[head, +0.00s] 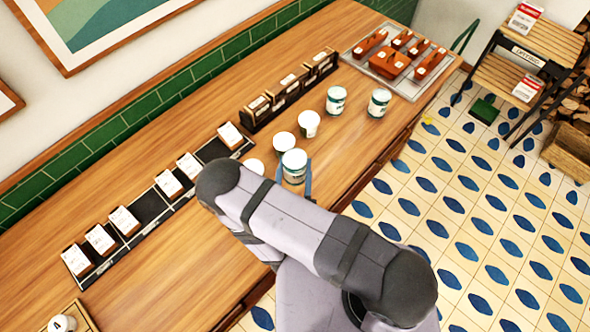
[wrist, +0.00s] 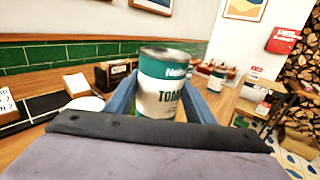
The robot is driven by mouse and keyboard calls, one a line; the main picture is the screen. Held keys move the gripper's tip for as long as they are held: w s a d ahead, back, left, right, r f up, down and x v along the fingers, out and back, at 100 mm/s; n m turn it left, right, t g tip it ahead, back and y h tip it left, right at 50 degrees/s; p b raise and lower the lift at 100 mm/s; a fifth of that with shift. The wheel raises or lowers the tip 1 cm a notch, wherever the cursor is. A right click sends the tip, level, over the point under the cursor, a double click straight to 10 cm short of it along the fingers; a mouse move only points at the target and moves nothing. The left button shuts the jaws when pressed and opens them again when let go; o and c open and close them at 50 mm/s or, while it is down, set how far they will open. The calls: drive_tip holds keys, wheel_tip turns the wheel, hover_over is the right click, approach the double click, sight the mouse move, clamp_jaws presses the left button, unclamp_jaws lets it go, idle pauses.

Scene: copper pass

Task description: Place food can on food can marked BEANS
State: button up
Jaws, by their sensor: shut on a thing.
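My gripper (head: 295,179) is shut on a food can (head: 294,160), white and green with a pale lid. In the wrist view the held can (wrist: 163,72) is upright between the blue fingers, and its label begins "TOMA". I cannot tell how high it is above the counter. Several similar cans stand on the counter: one partly hidden by my arm (head: 254,167), one just behind the held can (head: 284,143), one further back (head: 309,124), and two near the tray, left (head: 336,100) and right (head: 379,102). No BEANS label is readable.
Dark racks with label cards (head: 150,207) and small boxes (head: 290,84) line the wall side of the wooden counter (head: 190,270). A metal tray (head: 351,54) with reddish-brown items lies at the far end. A slatted shelf (head: 548,45) stands on the tiled floor beyond the counter.

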drive_tip(key=shift+d+f, duration=0.15)
drive_tip(key=shift+d, duration=0.1)
drive_tip(key=w+d+f+m+g+h+b, duration=0.1)
drive_tip(key=w+d+m+g+h+b, duration=0.1)
drive_tip(key=w+d+m+h+b, duration=0.55)
drive_tip(key=w+d+r+g+h+b, duration=0.1)
drive_tip(key=w+d+r+b, duration=0.35)
drive_tip(key=d, duration=0.35)
drive_tip(key=w+d+r+g+h+b, duration=0.2)
drive_tip(key=w+d+r+b, duration=0.15)
drive_tip(key=w+d, duration=0.3)
drive_tip(key=w+r+n+t+y, duration=0.2)
drive_tip(key=w+r, duration=0.6)
drive_tip(key=w+a+f+n+t+y, duration=0.1)
drive_tip(key=w+a+f+n+y, duration=0.1)
drive_tip(key=w+a+f+y, duration=0.2)
drive_tip(key=w+a, duration=0.2)
drive_tip(key=a, duration=0.1)
drive_tip(key=shift+t, duration=0.4)
